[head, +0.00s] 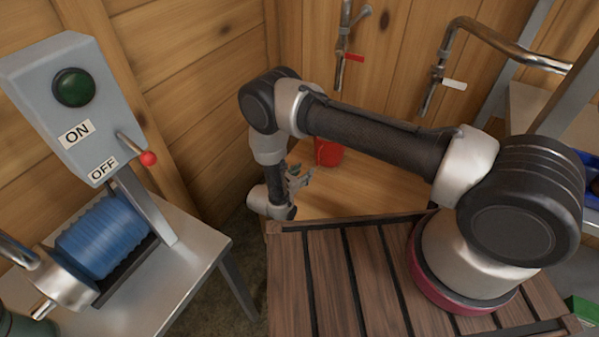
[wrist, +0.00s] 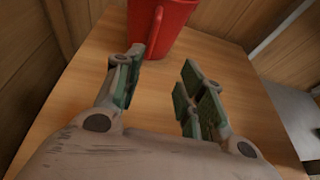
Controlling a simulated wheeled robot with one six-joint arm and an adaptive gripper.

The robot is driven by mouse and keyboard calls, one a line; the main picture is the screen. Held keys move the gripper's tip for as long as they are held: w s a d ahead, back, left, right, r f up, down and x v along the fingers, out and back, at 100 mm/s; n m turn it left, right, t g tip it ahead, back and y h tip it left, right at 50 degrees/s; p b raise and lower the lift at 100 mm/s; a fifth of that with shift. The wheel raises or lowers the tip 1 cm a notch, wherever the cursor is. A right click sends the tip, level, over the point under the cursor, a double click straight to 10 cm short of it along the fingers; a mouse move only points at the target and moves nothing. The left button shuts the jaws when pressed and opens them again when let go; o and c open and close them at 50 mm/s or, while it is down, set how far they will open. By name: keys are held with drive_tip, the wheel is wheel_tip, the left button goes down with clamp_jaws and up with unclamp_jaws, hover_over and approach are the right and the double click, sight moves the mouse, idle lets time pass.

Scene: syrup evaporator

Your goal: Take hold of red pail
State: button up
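The red pail (head: 327,152) stands on a wooden table near the back wall in the head view, partly hidden behind my arm. In the wrist view the red pail (wrist: 168,22) is at the top centre, cut off by the frame edge, with a red strip like a handle on its near side. My gripper (head: 297,177) is beside the pail, to its left in the head view. In the wrist view my gripper (wrist: 160,85) has its fingers spread apart, with bare table between them. The pail lies beyond the fingertips, nearer the left finger. Whether that finger touches it I cannot tell.
The wooden table (wrist: 75,93) is clear around the pail. Pipes with a red-handled tap (head: 354,57) and a white-handled tap (head: 453,84) hang above. A grey ON/OFF switch box (head: 70,105) and a blue motor (head: 103,238) stand at the left.

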sight(317, 158)
drive_tip(key=shift+t, duration=0.3)
drive_tip(key=x, duration=1)
drive_tip(key=w+a+x, duration=0.1)
drive_tip(key=x, duration=0.4)
drive_tip(key=shift+w, duration=0.1)
clamp_jaws()
